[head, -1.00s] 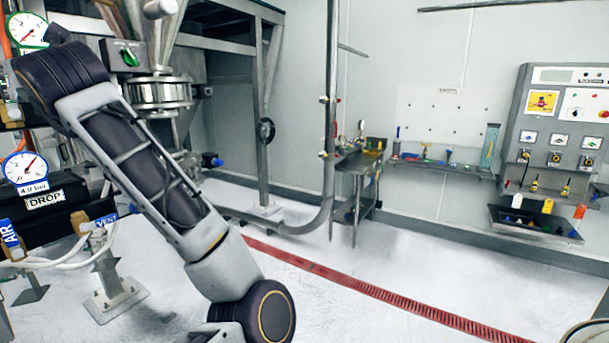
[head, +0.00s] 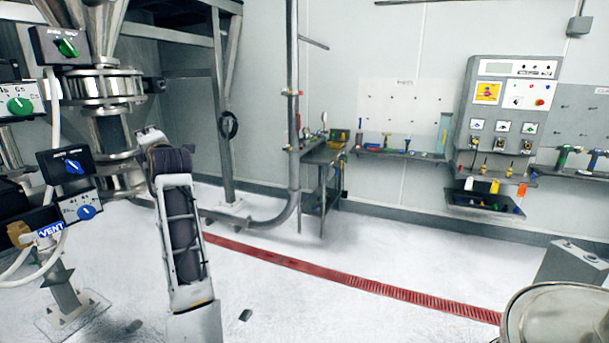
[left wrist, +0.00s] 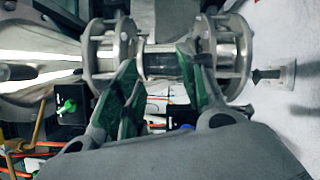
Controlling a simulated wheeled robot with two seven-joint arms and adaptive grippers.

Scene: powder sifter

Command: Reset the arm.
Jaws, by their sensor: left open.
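My left arm (head: 185,240) rises from the bottom of the head view, left of centre, over the white floor. Its gripper is hard to make out there, at or behind the arm's far end. My right gripper is in neither view.
Steel sifter piping (head: 105,88) and control boxes with a green knob (head: 66,46) and a blue knob (head: 73,166) stand at left. A red floor drain (head: 340,277) crosses the open floor. A rounded metal vessel (head: 555,315) is at lower right.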

